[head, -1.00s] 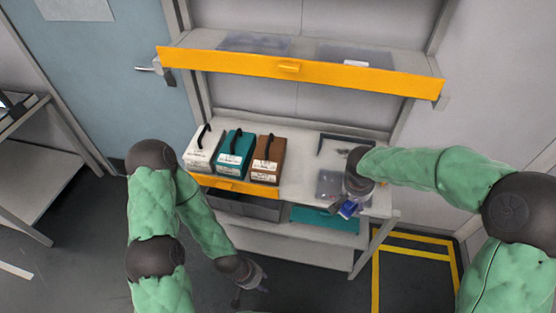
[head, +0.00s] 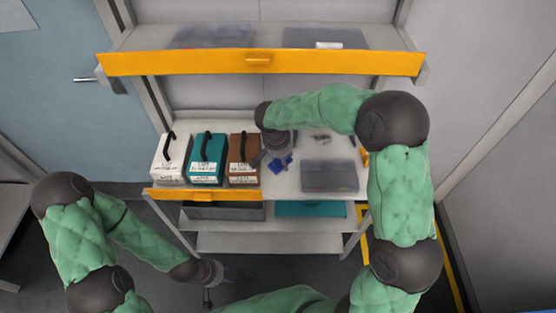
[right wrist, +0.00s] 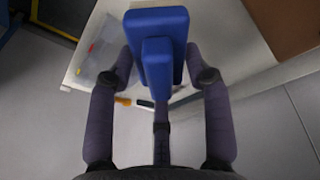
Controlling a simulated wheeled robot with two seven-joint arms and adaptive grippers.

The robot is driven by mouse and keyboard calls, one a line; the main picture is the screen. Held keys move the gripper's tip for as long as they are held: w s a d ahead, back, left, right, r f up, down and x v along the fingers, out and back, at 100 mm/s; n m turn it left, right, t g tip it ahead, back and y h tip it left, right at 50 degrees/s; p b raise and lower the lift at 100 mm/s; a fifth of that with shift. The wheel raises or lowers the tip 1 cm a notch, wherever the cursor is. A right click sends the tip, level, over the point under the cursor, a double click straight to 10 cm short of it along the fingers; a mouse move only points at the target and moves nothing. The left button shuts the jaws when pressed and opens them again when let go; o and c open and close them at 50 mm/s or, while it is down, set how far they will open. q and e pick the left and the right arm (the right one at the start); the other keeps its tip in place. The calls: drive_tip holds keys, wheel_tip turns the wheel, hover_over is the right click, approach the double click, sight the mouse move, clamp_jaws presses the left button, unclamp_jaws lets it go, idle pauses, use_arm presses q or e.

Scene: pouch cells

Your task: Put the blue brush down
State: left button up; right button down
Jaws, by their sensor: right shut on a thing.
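The blue brush (head: 283,162) is held by my right gripper (head: 276,158), over the white worktop (head: 282,190) just right of the brown box. In the right wrist view the blue brush (right wrist: 158,45) sits between the fingers of the right gripper (right wrist: 158,85), which are shut on it. The worktop edge shows below it there. I cannot tell whether the brush touches the worktop. My left gripper (head: 212,282) hangs low in front of the bench, away from the worktop; its fingers are too small to judge.
White (head: 170,160), teal (head: 207,160) and brown (head: 243,160) boxes with black handles stand in a row on the left. A clear-lidded grey case (head: 330,176) lies at the right. A shelf with an orange front edge (head: 260,62) spans above.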

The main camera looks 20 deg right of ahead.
drive_tip(key=w+f, duration=0.2)
drive_tip(key=w+f+b, duration=0.1)
drive_tip(key=w+f, duration=0.1)
drive_tip(key=w+d+f, duration=0.1)
drive_tip(key=w+f, duration=0.1)
drive_tip(key=shift+w+f, duration=0.35)
drive_tip(key=shift+w, duration=0.05)
drive_tip(key=shift+a+b+x, duration=0.15)
drive_tip(key=shift+b+x, duration=0.25)
drive_tip(key=shift+x, duration=0.4)
drive_tip(key=shift+a+b+x, duration=0.15)
drive_tip(key=shift+b+x, duration=0.25)
drive_tip(key=shift+x, duration=0.35)
drive_tip(key=shift+f, duration=0.15)
drive_tip(key=shift+f, duration=0.15)
drive_tip(key=c, duration=0.5)
unclamp_jaws()
drive_tip(key=shift+c, duration=0.2)
drive_tip(key=shift+r, duration=0.3)
drive_tip(key=p+v, duration=0.3)
drive_tip(key=v, duration=0.9)
